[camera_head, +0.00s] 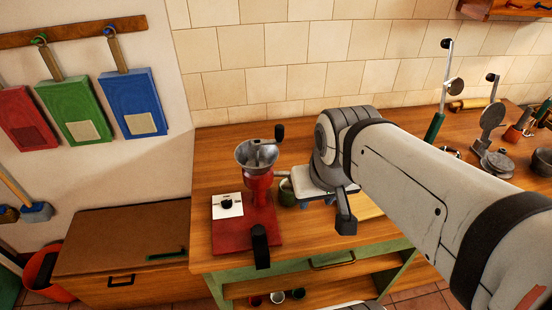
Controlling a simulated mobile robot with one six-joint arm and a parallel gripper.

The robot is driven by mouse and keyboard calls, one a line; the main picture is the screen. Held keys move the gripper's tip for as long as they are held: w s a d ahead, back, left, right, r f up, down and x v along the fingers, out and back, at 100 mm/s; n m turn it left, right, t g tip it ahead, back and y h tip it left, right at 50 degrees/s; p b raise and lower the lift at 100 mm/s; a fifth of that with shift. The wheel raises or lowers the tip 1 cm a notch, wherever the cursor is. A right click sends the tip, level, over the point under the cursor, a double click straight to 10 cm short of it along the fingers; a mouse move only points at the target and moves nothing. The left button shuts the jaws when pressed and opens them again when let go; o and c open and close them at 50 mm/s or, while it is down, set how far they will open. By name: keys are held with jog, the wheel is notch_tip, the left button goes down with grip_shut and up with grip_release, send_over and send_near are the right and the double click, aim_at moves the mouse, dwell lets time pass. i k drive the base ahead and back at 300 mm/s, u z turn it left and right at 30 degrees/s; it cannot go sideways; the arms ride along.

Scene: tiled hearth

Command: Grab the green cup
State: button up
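A small green cup (287,193) stands on the wooden worktop, just right of the red grinder. Its right side is close to my gripper and partly hidden by it. My gripper (325,203) is at the end of the white arm, just right of the cup in the picture. One dark finger (346,214) points down towards the worktop. The other fingertip is not clear, so I cannot tell the gap between them or whether they touch the cup.
A red grinder (258,190) with a metal funnel and dark handles stands close left of the cup. Several small cups sit on the shelf below (277,297). Metal tools (490,125) crowd the worktop at right. A tiled wall (290,55) rises behind.

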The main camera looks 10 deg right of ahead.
aim_at(285, 198)
jog(key=i, duration=0.4)
jog(key=z, duration=0.1)
jog(key=k, duration=0.6)
jog(key=u, duration=2.2)
jog(key=k, duration=1.25)
jog(key=z, duration=0.95)
jog(key=i, duration=1)
